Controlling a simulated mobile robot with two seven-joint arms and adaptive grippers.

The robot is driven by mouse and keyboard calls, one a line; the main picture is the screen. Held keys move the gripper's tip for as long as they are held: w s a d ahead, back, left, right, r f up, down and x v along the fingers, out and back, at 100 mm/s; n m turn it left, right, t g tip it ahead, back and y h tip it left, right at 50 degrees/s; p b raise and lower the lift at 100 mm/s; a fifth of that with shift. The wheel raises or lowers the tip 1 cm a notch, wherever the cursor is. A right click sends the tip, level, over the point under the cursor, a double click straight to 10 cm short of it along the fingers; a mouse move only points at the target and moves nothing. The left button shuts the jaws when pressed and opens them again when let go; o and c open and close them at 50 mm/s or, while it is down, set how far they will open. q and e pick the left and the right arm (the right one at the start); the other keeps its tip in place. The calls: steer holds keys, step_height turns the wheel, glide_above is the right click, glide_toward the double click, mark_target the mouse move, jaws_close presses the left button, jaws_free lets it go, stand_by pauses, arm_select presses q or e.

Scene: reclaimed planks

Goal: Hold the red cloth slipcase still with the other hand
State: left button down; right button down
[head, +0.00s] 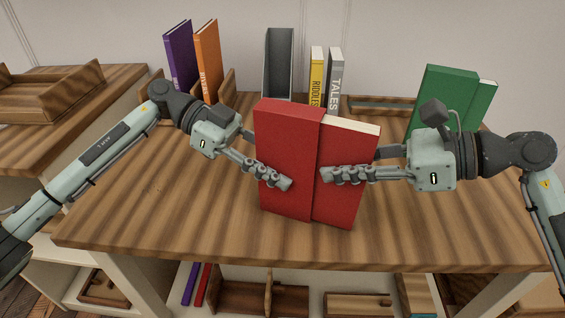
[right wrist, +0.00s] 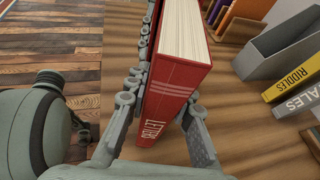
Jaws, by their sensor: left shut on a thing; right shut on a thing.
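The red cloth slipcase (head: 285,145) stands upright in the middle of the head view, over the wooden table. My left gripper (head: 275,180) is shut on its left part. A red book (head: 350,165) with pale pages sticks out of the slipcase's right side, partly inside it. My right gripper (head: 340,175) is shut on the book's outer part. In the right wrist view the book (right wrist: 180,85) shows its lettered red spine and page edges between the fingers of my right gripper (right wrist: 165,105). I cannot tell whether slipcase and book touch the table.
Behind stand a purple book (head: 180,55), an orange book (head: 207,60), a grey open case (head: 278,65), a yellow book (head: 317,78) and a grey book (head: 335,80). A green case (head: 447,95) stands at the right. The table's front (head: 200,235) is clear.

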mark_target(365, 156)
steer(key=shift+a+r, duration=0.1)
steer(key=shift+w+a, duration=0.25)
steer(key=shift+a, duration=0.7)
steer(key=shift+w+a, duration=0.2)
steer(key=shift+a, duration=0.7)
steer(key=c, duration=1)
jaws_free()
steer(key=shift+d, duration=0.15)
steer(key=shift+d, duration=0.15)
steer(key=v, duration=0.6)
steer(key=shift+s+d+r, duration=0.1)
steer(key=shift+d+r, duration=0.1)
steer(key=shift+d, duration=0.1)
